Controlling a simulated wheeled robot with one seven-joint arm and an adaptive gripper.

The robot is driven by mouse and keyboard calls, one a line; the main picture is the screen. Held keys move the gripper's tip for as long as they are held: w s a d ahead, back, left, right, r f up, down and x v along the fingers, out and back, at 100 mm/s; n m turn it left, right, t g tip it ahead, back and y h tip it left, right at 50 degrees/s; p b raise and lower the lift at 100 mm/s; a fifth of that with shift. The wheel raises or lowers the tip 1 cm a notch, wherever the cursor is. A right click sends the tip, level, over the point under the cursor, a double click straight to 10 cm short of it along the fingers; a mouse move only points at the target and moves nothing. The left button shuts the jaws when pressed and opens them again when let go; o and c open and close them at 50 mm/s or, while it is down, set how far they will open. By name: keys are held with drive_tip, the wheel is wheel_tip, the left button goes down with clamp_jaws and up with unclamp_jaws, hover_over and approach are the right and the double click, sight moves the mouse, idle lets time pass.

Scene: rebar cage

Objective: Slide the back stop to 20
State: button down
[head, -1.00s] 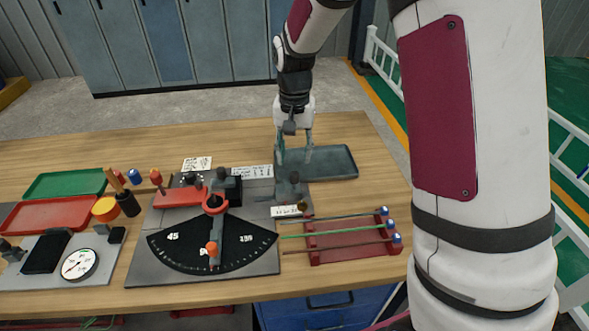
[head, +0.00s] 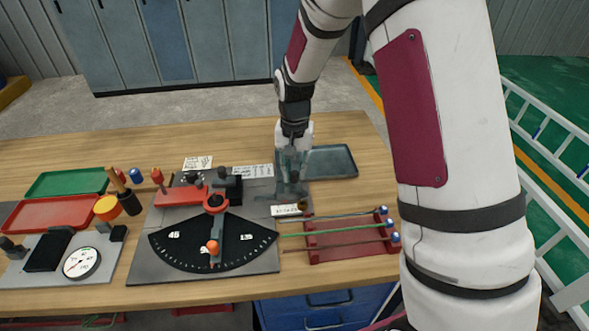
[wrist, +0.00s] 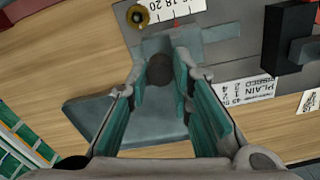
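The back stop is a grey slide block (wrist: 208,37) with a round dark knob (wrist: 160,70), on the grey plate at the right of the bender. A white number scale (wrist: 180,8) lies beside it, with 18 and 20 legible, cut by the wrist view's top edge. A small red mark shows at the scale's edge; its exact reading is unclear. In the head view the scale card (head: 287,210) is too small to read. My gripper (wrist: 162,62) is open, its teal fingers on either side of the knob. In the head view my gripper (head: 291,180) partly hides the stop.
A brass knob (wrist: 138,16) sits beside the scale. A red rack (head: 350,240) with rods is at the front right. The bender's black angle dial (head: 180,248) and red-handled parts are to the left.

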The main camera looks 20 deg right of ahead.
drive_tip(key=shift+s+d, duration=0.25)
drive_tip(key=shift+d, duration=0.8)
drive_tip(key=c, duration=1.4)
unclamp_jaws()
drive_tip(key=shift+r, duration=0.1)
wheel_tip(320, 180, up, 12)
drive_tip(key=shift+f, duration=0.1)
